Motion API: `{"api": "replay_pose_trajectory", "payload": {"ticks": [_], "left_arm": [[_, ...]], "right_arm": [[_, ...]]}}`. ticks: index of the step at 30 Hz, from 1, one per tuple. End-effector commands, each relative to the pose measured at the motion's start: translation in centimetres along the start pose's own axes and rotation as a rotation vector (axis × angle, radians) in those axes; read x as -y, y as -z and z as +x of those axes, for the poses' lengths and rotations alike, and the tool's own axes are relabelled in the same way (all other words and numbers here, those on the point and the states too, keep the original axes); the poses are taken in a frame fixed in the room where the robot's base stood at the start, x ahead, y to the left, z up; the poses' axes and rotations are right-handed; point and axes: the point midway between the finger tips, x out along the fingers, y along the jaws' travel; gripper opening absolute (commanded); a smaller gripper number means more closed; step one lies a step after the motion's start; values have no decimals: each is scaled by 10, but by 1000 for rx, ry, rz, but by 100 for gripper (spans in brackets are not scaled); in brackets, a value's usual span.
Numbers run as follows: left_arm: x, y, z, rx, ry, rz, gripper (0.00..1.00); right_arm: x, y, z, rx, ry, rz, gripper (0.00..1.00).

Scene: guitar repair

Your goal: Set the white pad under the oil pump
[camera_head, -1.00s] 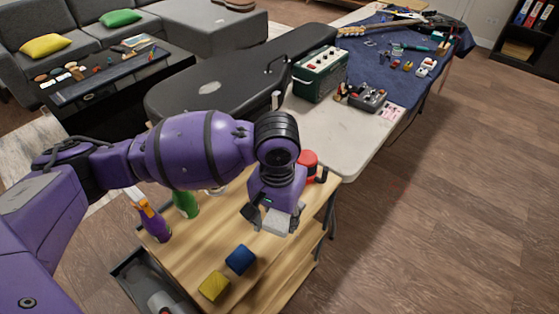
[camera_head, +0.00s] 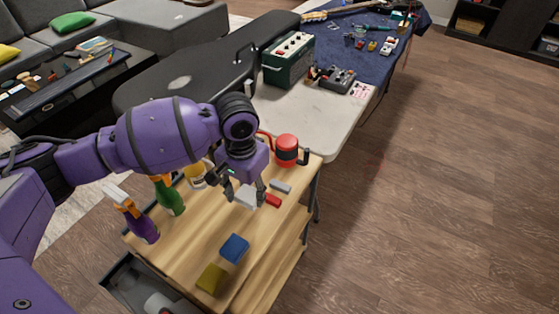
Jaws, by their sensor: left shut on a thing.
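The white pad (camera_head: 246,198) is a small pale block between the fingers of my left gripper (camera_head: 244,190), which is shut on it. The gripper points down over the wooden cart top; I cannot tell whether the pad touches the wood. A red can with black parts (camera_head: 287,147), which looks like the oil pump, stands upright at the far right corner of the cart top. It is behind and to the right of the pad, clearly apart from it. My right gripper is not in view.
A red block (camera_head: 272,200) and a grey block (camera_head: 281,187) lie just right of the pad. A blue block (camera_head: 235,248) and a yellow block (camera_head: 211,278) lie nearer. Bottles (camera_head: 170,196) stand on the left. The white table (camera_head: 310,118) adjoins behind.

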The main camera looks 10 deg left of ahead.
Motion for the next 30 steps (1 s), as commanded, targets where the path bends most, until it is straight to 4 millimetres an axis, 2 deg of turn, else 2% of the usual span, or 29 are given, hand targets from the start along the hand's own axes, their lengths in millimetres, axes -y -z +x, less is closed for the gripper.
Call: {"api": "replay_pose_trajectory", "payload": {"ticks": [1, 3, 9, 19, 24, 30], "left_arm": [[16, -2, 1, 5, 3, -7, 32], [35, -2, 2, 5, 4, -6, 32], [76, -2, 1, 3, 1, -4, 32], [104, -2, 2, 4, 0, -4, 32], [103, -2, 32, 6, -1, 0, 32], [102, -2, 37, 2, -1, 0, 32]], "right_arm": [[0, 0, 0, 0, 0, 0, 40], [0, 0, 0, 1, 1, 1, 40], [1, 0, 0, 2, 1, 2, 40], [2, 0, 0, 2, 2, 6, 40], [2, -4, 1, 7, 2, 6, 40], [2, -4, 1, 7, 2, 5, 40]]}}
